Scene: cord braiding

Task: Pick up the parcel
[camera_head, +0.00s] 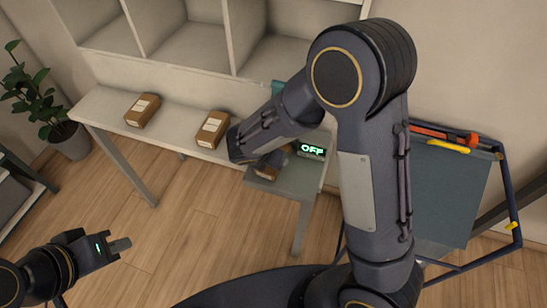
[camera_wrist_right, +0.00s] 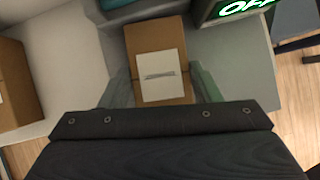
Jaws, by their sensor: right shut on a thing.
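A brown parcel with a white label (camera_wrist_right: 153,38) sits between the two fingers of my right gripper (camera_wrist_right: 164,82) in the right wrist view. The gripper is shut on its sides. The parcel is over the grey stand (camera_wrist_right: 240,75), beside a display reading OFF. Whether it touches the surface I cannot tell. In the head view this parcel (camera_head: 266,172) is mostly hidden by my right gripper. Two other labelled parcels (camera_head: 143,109) and (camera_head: 212,129) lie on the white bench. My left gripper (camera_head: 120,244) is away at the lower left, over the floor, with no parcel near it; its finger gap does not show.
The OFF display (camera_head: 312,150) stands close to the right of my right gripper. White cubby shelves (camera_head: 190,45) rise behind the white bench (camera_head: 180,118). A blue-framed rack (camera_head: 450,190) stands at the right, and a potted plant (camera_head: 68,140) at the left. The middle floor is clear.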

